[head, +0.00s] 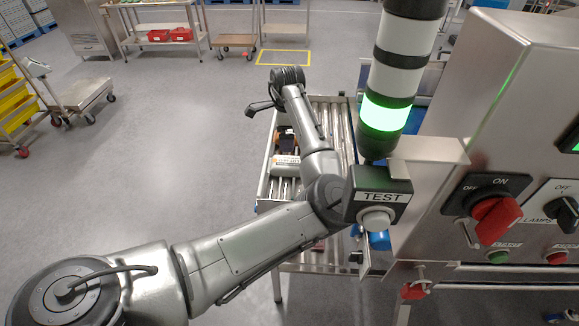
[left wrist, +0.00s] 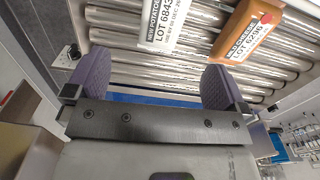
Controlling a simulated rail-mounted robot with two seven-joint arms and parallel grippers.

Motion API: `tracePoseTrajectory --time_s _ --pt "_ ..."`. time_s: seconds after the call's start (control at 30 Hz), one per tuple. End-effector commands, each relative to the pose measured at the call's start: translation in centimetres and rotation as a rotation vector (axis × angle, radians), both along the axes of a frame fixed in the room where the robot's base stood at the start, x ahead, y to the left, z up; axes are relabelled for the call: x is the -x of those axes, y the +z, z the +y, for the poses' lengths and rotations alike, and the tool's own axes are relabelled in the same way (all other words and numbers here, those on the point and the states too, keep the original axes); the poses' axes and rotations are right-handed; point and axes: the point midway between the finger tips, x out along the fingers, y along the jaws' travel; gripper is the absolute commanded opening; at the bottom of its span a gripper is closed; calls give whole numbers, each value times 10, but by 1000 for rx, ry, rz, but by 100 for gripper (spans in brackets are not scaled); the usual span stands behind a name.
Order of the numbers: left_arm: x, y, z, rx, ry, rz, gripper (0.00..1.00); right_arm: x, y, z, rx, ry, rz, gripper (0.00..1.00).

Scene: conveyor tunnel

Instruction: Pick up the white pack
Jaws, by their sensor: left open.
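The white pack (left wrist: 156,22) lies on the conveyor rollers at the top of the left wrist view. Its label shows "LOT 6843", and its upper part is cut off by the frame edge. My left gripper (left wrist: 156,84) is open, with purple finger pads apart and nothing between them. The pack lies beyond the fingertips, roughly centred on the gap. In the head view my left arm reaches over the conveyor, and I cannot make out its fingers clearly. A pale pack (head: 286,166) lies on the rollers beside the forearm. My right gripper is in neither view.
An orange-brown pack (left wrist: 256,32) labelled "MILD CHEESE" lies right of the white pack. In the head view, a light tower (head: 398,62), a TEST button box (head: 378,190) and a steel control cabinet (head: 510,100) stand close to my arm.

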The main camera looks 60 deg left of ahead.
Motion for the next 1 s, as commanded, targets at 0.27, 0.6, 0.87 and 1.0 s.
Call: tracePoseTrajectory --time_s 0.27,0.6,0.87,1.0 --pt "0 -36 0 0 -42 1 100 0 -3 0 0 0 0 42" --pt "-1 -81 0 0 -41 -1 100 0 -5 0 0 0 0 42" --pt "-1 -94 1 0 -39 -1 100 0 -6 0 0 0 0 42" --pt "-4 -113 2 1 -39 -2 100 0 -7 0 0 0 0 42"
